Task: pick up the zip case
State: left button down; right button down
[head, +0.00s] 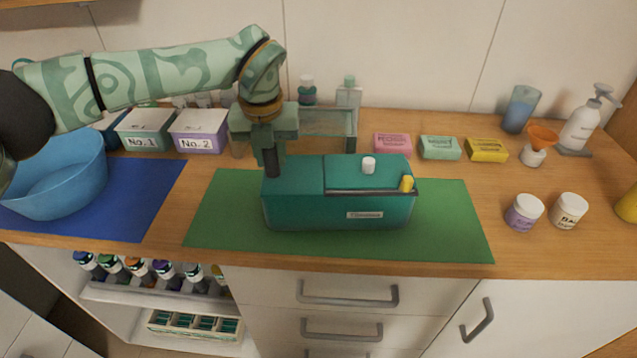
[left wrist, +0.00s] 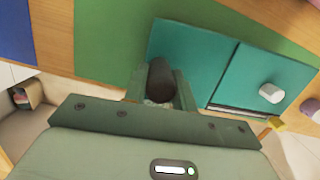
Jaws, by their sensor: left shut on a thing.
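The zip case (head: 340,211) is a teal box with a dark zip line, a white knob on top and a yellow tab at its right corner. It appears upright on the green mat (head: 455,225). My right gripper is in neither view.
A blue bowl (head: 60,180) and boxes No.1 (head: 145,130) and No.2 (head: 200,130) stand left. Pink, teal and yellow soap boxes (head: 440,148) sit behind the case at right. Two jars (head: 523,212) and a pump bottle (head: 582,125) stand farther right. The mat's right part is clear.

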pick_arm(q)
jog(key=shift+r, duration=0.1)
jog(key=shift+r+p, duration=0.3)
jog(key=shift+r, duration=0.6)
jog(key=s+d+r+p, duration=0.2)
jog(key=s+d+r, duration=0.1)
jog(key=s+r, duration=0.8)
jog(key=s, duration=0.2)
jog(key=shift+s, duration=0.3)
jog(key=w+a+f+b, duration=0.1)
jog(key=w+f, duration=0.2)
jog(key=w, duration=0.1)
jog(key=w+f+b, duration=0.2)
jog(key=w+f, duration=0.1)
jog(key=f, duration=0.1)
jog(key=w+a+f+b, duration=0.1)
jog(key=w+f, duration=0.3)
jog(key=shift+w+a+b, duration=0.3)
jog(key=shift+w+b, duration=0.05)
jog(key=shift+b, duration=0.05)
jog(key=shift+w+a+f+b, duration=0.2)
jog(key=shift+w+f+b, duration=0.15)
jog(key=shift+w+f, duration=0.55)
jog(key=shift+w+r, duration=0.1)
jog(key=shift+r, duration=0.05)
jog(key=shift+f, duration=0.2)
